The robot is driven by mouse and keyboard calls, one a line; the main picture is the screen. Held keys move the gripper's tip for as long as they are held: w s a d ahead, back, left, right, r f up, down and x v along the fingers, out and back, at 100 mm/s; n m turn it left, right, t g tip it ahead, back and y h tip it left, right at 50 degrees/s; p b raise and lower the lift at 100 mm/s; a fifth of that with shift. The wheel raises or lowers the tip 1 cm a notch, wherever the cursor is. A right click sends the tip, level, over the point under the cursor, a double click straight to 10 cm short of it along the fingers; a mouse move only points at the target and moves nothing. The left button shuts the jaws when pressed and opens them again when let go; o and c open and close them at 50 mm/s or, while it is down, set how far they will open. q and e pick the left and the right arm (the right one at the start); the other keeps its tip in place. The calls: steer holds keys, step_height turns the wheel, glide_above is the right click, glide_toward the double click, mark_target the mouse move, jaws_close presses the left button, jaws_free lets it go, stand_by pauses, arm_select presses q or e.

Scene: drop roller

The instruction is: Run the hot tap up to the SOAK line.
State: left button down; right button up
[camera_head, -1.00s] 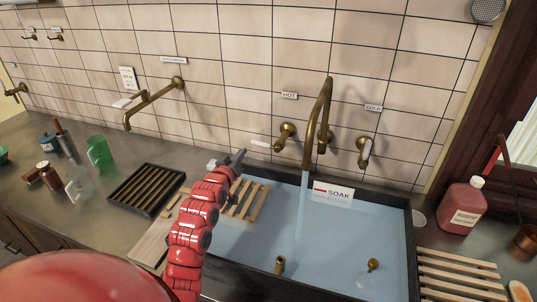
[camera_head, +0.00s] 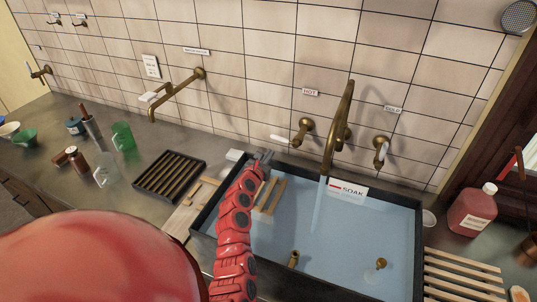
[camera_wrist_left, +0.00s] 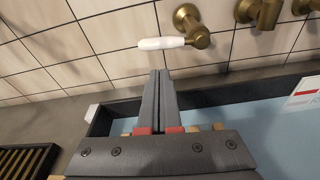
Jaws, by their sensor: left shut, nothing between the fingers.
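The hot tap (camera_head: 303,131), under its HOT label (camera_head: 310,92), is a brass valve with a white lever (camera_head: 281,138) pointing left. Water (camera_head: 318,205) runs from the brass spout (camera_head: 345,110) into the dark-rimmed sink (camera_head: 417,255). The blue water surface (camera_head: 335,235) lies near the lower edge of the SOAK sign (camera_head: 347,190); the exact level against its red line is hard to tell. My left gripper (camera_head: 265,155) is shut and empty, just below and left of the lever. In the left wrist view its fingertips (camera_wrist_left: 162,72) are below the white lever (camera_wrist_left: 161,43), apparently apart. My right gripper is not in view.
The cold tap (camera_head: 381,150) is right of the spout. A brass standpipe (camera_head: 293,259) and plug (camera_head: 381,264) show in the sink. A wooden rack (camera_head: 270,196) is beside my left arm. A black rack (camera_head: 170,175) and green mug (camera_head: 123,137) stand left; a red bottle (camera_head: 472,212) stands right.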

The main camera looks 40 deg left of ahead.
mark_target(285, 141)
arm_select(q)
steer(key=b+x, duration=0.1)
steer(key=x, duration=0.6)
steer(key=shift+w+a, duration=0.2)
steer(key=shift+f+b, duration=0.1)
steer(key=shift+b, duration=0.25)
